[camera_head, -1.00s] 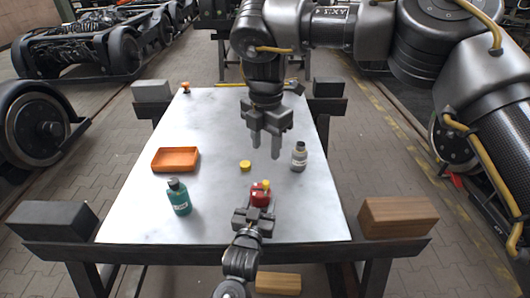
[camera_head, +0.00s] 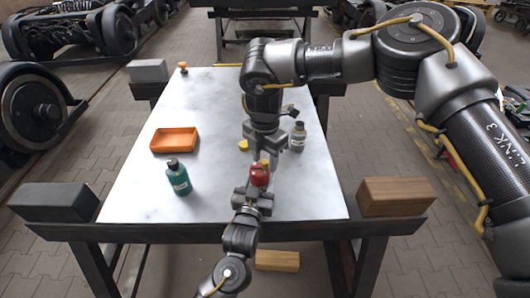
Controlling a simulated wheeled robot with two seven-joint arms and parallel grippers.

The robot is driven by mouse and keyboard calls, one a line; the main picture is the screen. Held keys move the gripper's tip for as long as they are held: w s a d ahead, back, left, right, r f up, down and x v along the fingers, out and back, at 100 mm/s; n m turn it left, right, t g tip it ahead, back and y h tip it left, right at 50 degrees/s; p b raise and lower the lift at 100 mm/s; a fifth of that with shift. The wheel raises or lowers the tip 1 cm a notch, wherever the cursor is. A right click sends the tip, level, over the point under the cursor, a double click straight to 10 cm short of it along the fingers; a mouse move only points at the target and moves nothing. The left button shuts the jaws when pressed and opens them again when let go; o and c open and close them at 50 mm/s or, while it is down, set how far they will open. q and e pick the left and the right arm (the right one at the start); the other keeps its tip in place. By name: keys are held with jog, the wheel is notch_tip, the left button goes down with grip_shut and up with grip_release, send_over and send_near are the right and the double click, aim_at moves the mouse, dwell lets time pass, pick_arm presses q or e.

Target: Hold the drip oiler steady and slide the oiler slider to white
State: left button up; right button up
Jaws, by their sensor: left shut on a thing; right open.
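The drip oiler (camera_head: 259,176) is a small red body with a small yellow part on top, near the front of the white table. My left gripper (camera_head: 254,194) comes up from the front edge and is shut on the oiler, which looks upright. My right gripper (camera_head: 264,152) is open and points down just behind and above the oiler, with its fingers close to the yellow top. I cannot tell whether they touch it. The oiler slider and any white mark are too small or hidden to make out.
The white table (camera_head: 130,195) also holds a teal bottle (camera_head: 178,178), an orange tray (camera_head: 174,140), a yellow cap (camera_head: 243,145), a grey bottle (camera_head: 298,137) partly behind my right gripper, and an orange-topped item (camera_head: 183,68) at the far left.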

grip_shut()
jog(key=shift+a, duration=0.1)
dwell(0.3)
jog(key=shift+w+a, duration=0.15)
jog(key=shift+a, duration=1.3)
